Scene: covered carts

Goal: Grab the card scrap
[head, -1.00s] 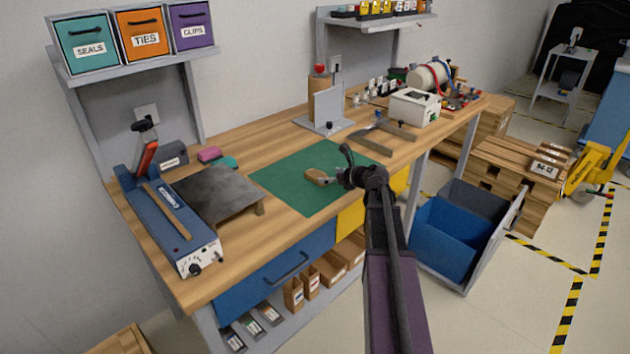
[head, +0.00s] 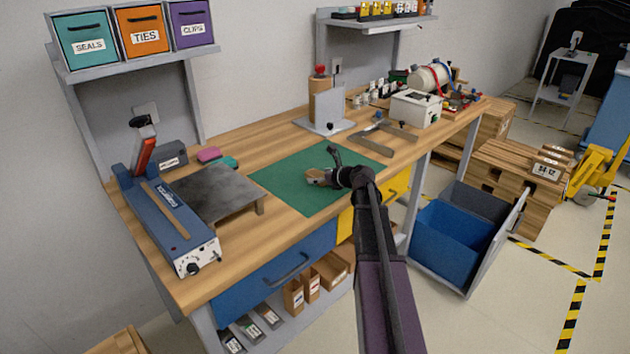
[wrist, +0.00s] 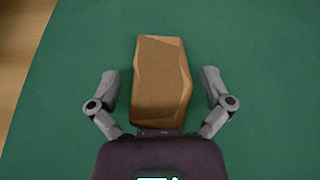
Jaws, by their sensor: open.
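The card scrap (wrist: 160,85) is a brown, faceted piece lying on the green mat (wrist: 260,60). In the wrist view it sits between the two open grey fingers of my gripper (wrist: 160,92), with a gap on each side. In the head view the scrap (head: 313,175) shows only in part at the left of my gripper (head: 325,180), on the green mat (head: 285,180). My gripper hides the rest of it. The fingers do not visibly touch the scrap.
A dark metal plate (head: 215,190) and a blue sealer (head: 170,225) stand left of the mat. A metal square (head: 380,135) and a grey stand (head: 325,124) lie behind it. A blue bin (head: 445,245) is below right. The left part of the mat is clear.

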